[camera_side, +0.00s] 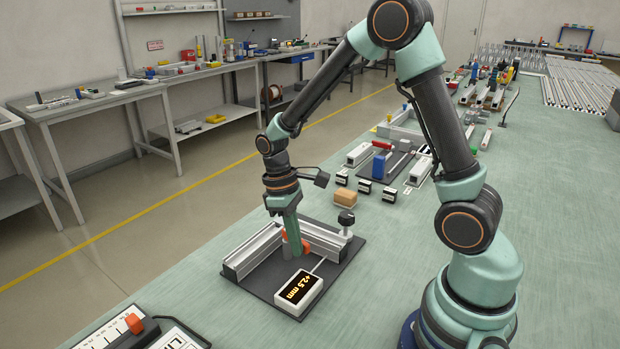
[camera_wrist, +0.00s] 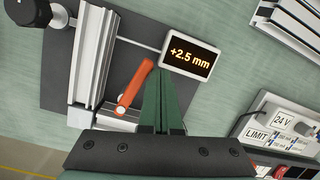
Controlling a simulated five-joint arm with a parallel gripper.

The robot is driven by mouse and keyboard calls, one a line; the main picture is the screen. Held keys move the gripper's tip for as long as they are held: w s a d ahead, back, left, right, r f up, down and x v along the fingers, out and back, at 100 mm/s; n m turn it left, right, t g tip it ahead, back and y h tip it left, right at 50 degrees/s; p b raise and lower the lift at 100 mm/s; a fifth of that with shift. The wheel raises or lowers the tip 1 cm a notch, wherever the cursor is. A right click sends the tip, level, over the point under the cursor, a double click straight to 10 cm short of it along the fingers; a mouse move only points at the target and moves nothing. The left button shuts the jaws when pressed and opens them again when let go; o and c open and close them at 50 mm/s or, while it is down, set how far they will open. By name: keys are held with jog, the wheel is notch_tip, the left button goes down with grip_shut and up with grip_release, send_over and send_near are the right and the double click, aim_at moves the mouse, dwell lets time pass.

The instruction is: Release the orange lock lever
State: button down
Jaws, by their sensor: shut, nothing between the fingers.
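The orange lock lever (camera_wrist: 135,88) lies slanted across a dark base plate in the wrist view, with its lower end on a pale block beside an aluminium rail (camera_wrist: 90,60). In the side view the lever (camera_side: 305,246) is partly hidden behind my gripper. My gripper (camera_wrist: 160,74) is shut and empty, pointing down just right of the lever. Its fingers are close to the lever's upper end; I cannot tell whether they touch. A white display box (camera_wrist: 191,59) reads +2.5 mm. My gripper (camera_side: 294,256) is low over the plate in the side view.
A black knob (camera_side: 346,218) stands at the plate's back right corner. A control panel with an orange part (camera_side: 134,323) is at the front left. A tan block (camera_side: 343,197) and small dark blocks sit behind the fixture.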

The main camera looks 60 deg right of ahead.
jog(key=shift+a, duration=0.1)
dwell(0.3)
jog(key=shift+w+a, duration=0.1)
jog(key=shift+a, duration=0.2)
jog(key=w+a+r, duration=0.1)
jog(key=a+r, duration=0.4)
jog(key=r, duration=0.4)
jog(key=shift+a+r+h, duration=0.25)
jog(key=shift+r+h, duration=0.05)
jog(key=shift+r, duration=0.05)
jog(key=shift+w, duration=0.1)
